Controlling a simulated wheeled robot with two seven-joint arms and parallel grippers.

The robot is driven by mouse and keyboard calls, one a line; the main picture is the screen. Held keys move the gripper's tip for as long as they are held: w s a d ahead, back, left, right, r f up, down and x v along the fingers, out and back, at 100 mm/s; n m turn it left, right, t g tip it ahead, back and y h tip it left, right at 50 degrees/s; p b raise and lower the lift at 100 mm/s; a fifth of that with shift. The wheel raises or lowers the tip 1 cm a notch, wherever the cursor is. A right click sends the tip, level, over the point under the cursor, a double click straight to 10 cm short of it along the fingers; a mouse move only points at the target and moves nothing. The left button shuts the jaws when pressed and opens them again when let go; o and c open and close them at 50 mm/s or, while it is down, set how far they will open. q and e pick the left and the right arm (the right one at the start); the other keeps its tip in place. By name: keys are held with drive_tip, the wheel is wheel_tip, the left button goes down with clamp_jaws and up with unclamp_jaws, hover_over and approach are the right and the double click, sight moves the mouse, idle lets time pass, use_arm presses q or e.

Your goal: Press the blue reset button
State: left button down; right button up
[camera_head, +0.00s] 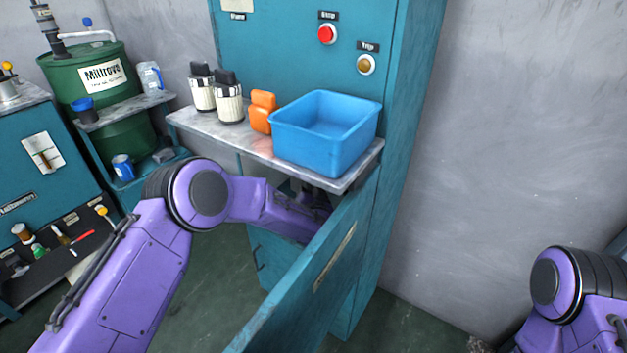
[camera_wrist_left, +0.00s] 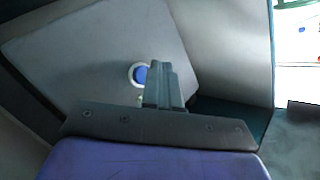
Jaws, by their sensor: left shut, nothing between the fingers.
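The blue reset button (camera_wrist_left: 140,74) shows in the left wrist view, a round blue cap in a white ring on a pale panel inside the cabinet. My left gripper (camera_wrist_left: 160,68) is shut and empty, with its fingers pointing toward the panel and partly overlapping the button's right side in the picture. I cannot tell whether the fingertips touch it. In the head view my left arm reaches under the shelf behind the open teal door (camera_head: 318,275), and the button is hidden there. My right gripper is out of view; only part of that arm shows at lower right.
The grey shelf (camera_head: 365,172) above my left forearm carries a blue bin (camera_head: 322,150), an orange object (camera_head: 262,112) and two silver canisters (camera_head: 229,108). A red button (camera_head: 327,34) and an amber one (camera_head: 366,64) are on the teal cabinet above. A green drum (camera_head: 92,75) stands left.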

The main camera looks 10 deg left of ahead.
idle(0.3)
use_arm(q)
drive_tip(key=shift+w+d, duration=0.1)
drive_tip(key=shift+w, duration=0.35)
drive_tip(key=shift+w+d, duration=0.15)
drive_tip(key=shift+w, duration=0.2)
idle(0.5)
drive_tip(key=shift+s+a+p, duration=0.25)
drive_tip(key=shift+s+p, duration=0.35)
drive_tip(key=shift+s, duration=0.15)
